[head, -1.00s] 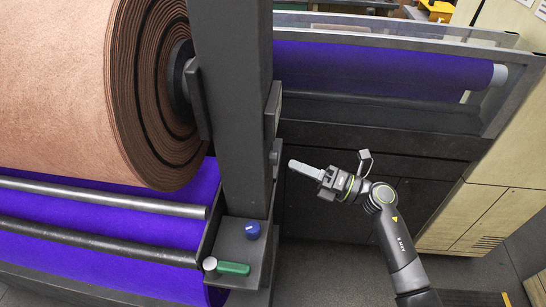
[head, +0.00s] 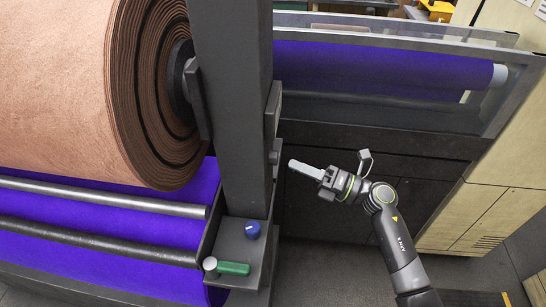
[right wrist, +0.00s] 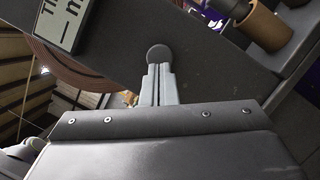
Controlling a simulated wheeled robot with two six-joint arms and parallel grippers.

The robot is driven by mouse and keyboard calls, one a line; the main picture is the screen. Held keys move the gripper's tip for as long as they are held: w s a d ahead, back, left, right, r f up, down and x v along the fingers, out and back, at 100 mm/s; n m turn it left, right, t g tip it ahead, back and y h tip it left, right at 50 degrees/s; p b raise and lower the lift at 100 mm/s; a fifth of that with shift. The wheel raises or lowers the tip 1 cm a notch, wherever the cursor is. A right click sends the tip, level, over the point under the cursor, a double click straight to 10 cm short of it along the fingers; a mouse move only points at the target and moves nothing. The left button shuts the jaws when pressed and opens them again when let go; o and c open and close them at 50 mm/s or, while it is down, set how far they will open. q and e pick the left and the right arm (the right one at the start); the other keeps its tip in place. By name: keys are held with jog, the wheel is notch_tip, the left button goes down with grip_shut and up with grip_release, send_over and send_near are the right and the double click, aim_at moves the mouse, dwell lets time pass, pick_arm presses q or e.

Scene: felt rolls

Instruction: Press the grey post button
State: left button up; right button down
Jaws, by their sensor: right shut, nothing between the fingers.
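The grey post button (head: 274,157) sticks out from the right side of the dark post (head: 230,110) in the head view. In the right wrist view it is a round dark grey knob (right wrist: 158,54) on the flat face of the post. My right gripper (head: 292,164) is shut and empty, its fingers pointing left at the button, with a small gap in the head view. In the right wrist view its fingertips (right wrist: 158,68) overlap the knob's lower edge. My left gripper is not in view.
A small shelf at the post's foot carries a blue knob (head: 252,229) and a green-and-white cylinder (head: 232,268). A purple roll (head: 380,68) lies behind. A label plate (right wrist: 62,22) sits on the post.

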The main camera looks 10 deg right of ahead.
jog(key=shift+a, duration=0.1)
dwell(0.6)
jog(key=shift+w+a, duration=0.25)
jog(key=shift+a, duration=0.5)
jog(key=shift+w+a, duration=0.2)
jog(key=shift+a, duration=0.5)
jog(key=shift+d, duration=0.1)
jog(key=shift+s+d+b, duration=0.15)
jog(key=shift+s+d, duration=0.1)
jog(key=shift+d, duration=0.7)
jog(key=shift+s+d+b, duration=0.15)
jog(key=shift+s+d, duration=0.15)
jog(key=shift+d, duration=0.6)
jog(key=shift+s+d+b, duration=0.15)
jog(key=shift+s+d, duration=0.1)
jog(key=shift+d, duration=0.7)
jog(key=b+v, duration=0.6)
jog(key=v, duration=1.1)
jog(key=shift+d+b, duration=0.2)
jog(key=shift+b, duration=0.15)
